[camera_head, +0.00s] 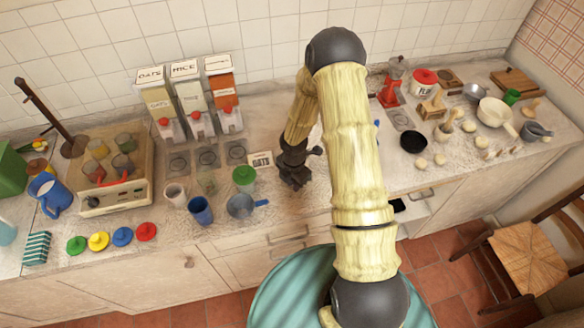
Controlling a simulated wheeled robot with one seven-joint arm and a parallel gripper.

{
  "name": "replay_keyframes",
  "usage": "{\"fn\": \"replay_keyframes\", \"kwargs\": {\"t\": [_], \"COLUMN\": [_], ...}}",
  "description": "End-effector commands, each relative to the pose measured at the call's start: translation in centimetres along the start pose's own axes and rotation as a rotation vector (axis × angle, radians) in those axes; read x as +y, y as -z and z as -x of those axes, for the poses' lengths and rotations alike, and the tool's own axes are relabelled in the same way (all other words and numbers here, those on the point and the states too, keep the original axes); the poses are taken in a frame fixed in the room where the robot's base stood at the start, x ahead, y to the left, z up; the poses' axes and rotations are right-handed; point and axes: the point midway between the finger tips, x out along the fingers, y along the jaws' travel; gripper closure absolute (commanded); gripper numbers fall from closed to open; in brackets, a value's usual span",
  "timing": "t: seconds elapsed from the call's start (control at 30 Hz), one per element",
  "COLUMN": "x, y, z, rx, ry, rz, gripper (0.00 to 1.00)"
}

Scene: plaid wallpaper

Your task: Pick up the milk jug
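A blue jug (50,193) with a handle stands on the counter at the far left, left of the cream appliance. It is the only jug I can make out clearly, and no label on it can be read. My gripper (296,181) is dark and hangs low over the counter near the middle, far to the right of the jug. It is small in view, and I cannot tell whether its fingers are open or shut. No held object shows.
The cream appliance (112,200) with glasses on top stands right of the jug. Dispensers (195,97) line the wall. Cups and a blue-handled pan (240,206) stand left of my gripper.

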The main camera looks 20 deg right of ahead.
Motion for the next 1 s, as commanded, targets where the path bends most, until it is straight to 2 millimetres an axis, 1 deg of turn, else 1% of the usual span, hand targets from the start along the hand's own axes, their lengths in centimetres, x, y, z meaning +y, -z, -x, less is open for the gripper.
{"fn": "replay_keyframes", "kwargs": {"t": [0.63, 0.83, 1.0], "x": [0.0, 0.0, 0.0], "y": [-0.1, -0.1, -0.1], "z": [0.2, 0.9, 2.1], "rx": [-0.001, -0.001, -0.001], "ry": [0.001, 0.0, 0.0], "rz": [-0.003, -0.004, -0.004], "gripper": [1.0, 1.0, 1.0]}}
